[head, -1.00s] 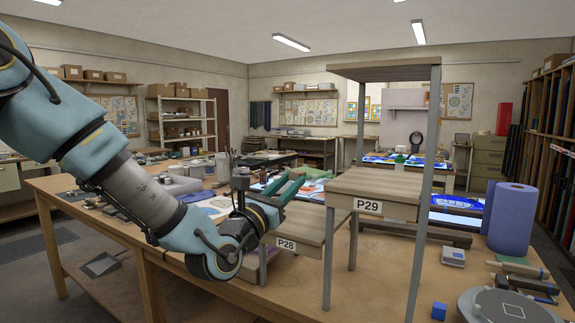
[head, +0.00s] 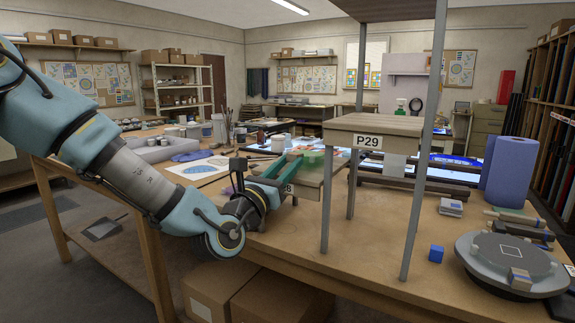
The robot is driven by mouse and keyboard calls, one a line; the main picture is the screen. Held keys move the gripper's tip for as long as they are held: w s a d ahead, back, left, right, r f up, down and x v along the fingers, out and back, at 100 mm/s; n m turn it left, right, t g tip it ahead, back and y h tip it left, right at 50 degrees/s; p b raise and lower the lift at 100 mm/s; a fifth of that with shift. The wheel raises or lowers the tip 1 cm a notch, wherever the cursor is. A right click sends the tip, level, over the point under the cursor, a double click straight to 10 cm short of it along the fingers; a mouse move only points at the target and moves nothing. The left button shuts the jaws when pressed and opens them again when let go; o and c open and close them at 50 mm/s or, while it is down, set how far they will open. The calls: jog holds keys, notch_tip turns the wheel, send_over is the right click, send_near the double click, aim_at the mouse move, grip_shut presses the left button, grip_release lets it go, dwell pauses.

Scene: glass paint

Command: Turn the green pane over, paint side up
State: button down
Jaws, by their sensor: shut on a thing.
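My gripper (head: 298,163) has dark green fingers and is over the low wooden stand P28 (head: 312,180), left of the stand P29. It is shut on the green pane (head: 314,158), of which a flat green piece shows at the fingertips. The pane is small in the picture and partly hidden by the fingers. I cannot tell which face carries the paint, nor whether the pane touches the stand's top. My gripper also hides most of the P28 label.
The taller stand P29 (head: 375,124) has a bare lower shelf and thin metal posts close to my gripper's right. The bench's front middle is clear.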

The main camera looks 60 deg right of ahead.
dwell(0.3)
grip_release()
dwell(0.6)
jog(key=shift+a, duration=0.1)
dwell(0.4)
jog(key=a, duration=0.6)
jog(key=shift+a+p, duration=0.3)
dwell(0.6)
dwell(0.5)
